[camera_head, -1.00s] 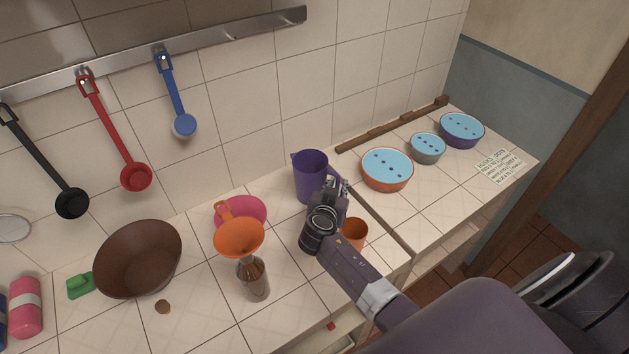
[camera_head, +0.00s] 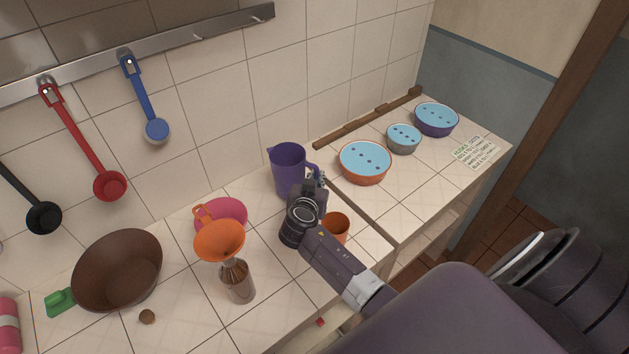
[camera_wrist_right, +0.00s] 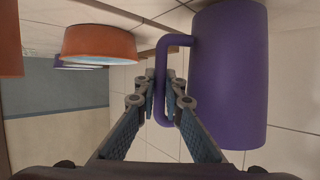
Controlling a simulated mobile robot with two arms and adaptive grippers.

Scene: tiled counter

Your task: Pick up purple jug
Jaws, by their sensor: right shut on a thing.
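The purple jug (camera_head: 288,172) stands upright at the back of the counter, near the tiled wall. My right gripper (camera_head: 318,180) is at the jug's right side, at its handle. In the right wrist view, the picture is upside down and the jug (camera_wrist_right: 228,75) fills the right side. There the fingers of my right gripper (camera_wrist_right: 165,92) are shut on the jug's handle (camera_wrist_right: 160,70). Whether the jug's base touches the counter cannot be told. My left gripper is not in view.
An orange cup (camera_head: 336,227) stands close to my right wrist. A bottle (camera_head: 237,281) with an orange funnel (camera_head: 219,240), a pink bowl (camera_head: 232,212) and a brown bowl (camera_head: 118,271) are to the left. An orange bowl (camera_head: 364,170) stands to the right, beyond a counter gap.

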